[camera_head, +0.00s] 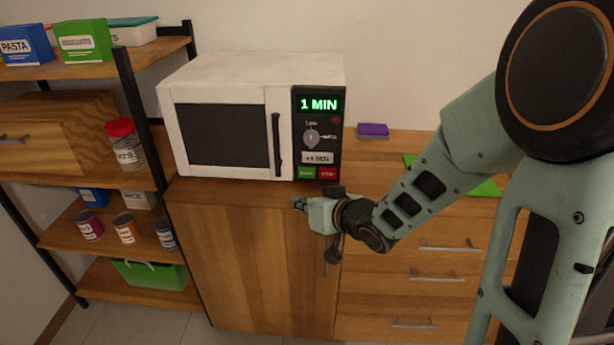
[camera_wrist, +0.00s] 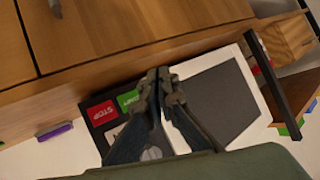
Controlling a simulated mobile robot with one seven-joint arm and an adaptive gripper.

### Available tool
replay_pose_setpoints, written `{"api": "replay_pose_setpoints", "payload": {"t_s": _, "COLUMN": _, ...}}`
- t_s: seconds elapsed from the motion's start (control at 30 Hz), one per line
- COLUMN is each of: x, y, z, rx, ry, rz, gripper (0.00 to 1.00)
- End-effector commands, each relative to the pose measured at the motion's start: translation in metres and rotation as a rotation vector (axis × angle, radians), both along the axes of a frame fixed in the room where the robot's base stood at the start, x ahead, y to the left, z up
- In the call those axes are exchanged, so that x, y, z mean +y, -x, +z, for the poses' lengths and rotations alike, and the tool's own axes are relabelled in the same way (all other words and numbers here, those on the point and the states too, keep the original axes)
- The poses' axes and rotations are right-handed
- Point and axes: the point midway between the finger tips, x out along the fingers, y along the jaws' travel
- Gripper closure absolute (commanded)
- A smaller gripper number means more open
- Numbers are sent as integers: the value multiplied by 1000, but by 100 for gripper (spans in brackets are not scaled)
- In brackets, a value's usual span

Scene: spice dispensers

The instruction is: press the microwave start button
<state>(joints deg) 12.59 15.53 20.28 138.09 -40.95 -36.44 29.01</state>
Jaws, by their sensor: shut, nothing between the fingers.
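The white microwave (camera_head: 225,80) stands on the wooden cabinet with its door shut. Its black control panel is at the right and its display (camera_head: 318,104) reads 1 MIN in green. The green start button (camera_head: 306,173) sits at the panel's bottom left, beside the red stop button (camera_head: 328,173). In the wrist view, the start button (camera_wrist: 128,101) and the stop button (camera_wrist: 101,112) show left of the fingers. My gripper (camera_head: 299,204) is shut and empty, in front of the cabinet and below the buttons in the head view. In the wrist view, the gripper (camera_wrist: 160,76) fingertips appear close beside the start button; contact cannot be told.
A knob (camera_head: 311,136) and a +1 MIN button (camera_head: 317,157) are above the start button. A purple sponge-like block (camera_head: 373,130) and a green flat item (camera_head: 485,188) lie on the counter. A shelf (camera_head: 75,180) with boxes, cans and jars stands left. Drawers are below right.

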Motion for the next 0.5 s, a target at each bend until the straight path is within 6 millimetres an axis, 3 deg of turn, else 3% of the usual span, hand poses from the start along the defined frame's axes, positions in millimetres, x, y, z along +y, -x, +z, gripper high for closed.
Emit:
{"api": "replay_pose_setpoints", "payload": {"t_s": 0.1, "x": -10, "y": 0, "z": -2, "rx": -1, "ry": 10, "rz": -9, "gripper": 100}}
{"api": "replay_pose_setpoints", "payload": {"t_s": 0.5, "x": -11, "y": -2, "z": -3, "rx": -1, "ry": 12, "rz": -10, "gripper": 100}}
